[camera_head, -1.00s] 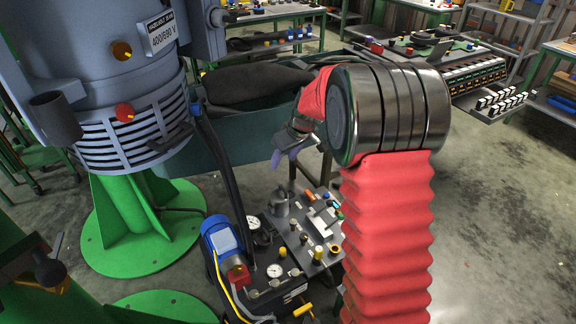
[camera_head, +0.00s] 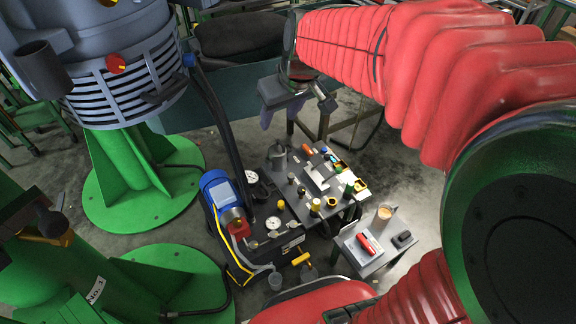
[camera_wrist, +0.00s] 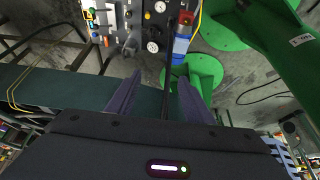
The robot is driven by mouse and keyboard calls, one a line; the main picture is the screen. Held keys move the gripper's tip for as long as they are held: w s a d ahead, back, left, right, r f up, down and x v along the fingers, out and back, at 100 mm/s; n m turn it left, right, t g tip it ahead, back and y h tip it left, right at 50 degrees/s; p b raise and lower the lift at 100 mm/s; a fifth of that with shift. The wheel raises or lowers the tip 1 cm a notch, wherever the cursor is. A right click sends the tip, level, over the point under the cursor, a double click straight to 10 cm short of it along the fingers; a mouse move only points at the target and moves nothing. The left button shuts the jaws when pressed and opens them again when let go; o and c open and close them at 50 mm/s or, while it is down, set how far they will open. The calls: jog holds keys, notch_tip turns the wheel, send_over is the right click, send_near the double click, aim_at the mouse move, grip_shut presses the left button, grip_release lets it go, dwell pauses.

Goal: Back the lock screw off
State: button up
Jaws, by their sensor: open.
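The large grey-blue disperser body (camera_head: 95,40) stands at the upper left of the head view on a green base (camera_head: 135,185). It carries a red knob (camera_head: 115,63) above a slatted grille. A dark knob (camera_head: 49,222) sits on a green part at the far left. I cannot tell which fitting is the lock screw. My gripper (camera_head: 281,112) hangs in the air right of the disperser, clear of both knobs. Its two purple fingers are apart in the wrist view (camera_wrist: 159,80), with nothing held between them. A dark hose shows behind that gap.
A cart with a blue motor (camera_head: 218,190), gauges and valves stands below my gripper. A small grey side table (camera_head: 360,262) holds a red tool and a cup. A dark hose (camera_head: 215,120) runs down beside the disperser. A teal bench edge (camera_head: 170,125) lies behind.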

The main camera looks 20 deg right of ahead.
jog(key=s+a+m+t+h, duration=0.1)
jog(key=s+m, duration=0.1)
jog(key=s, duration=1.7)
jog(key=shift+a+r, duration=0.3)
jog(key=shift+r, duration=0.1)
jog(key=shift+s, duration=0.1)
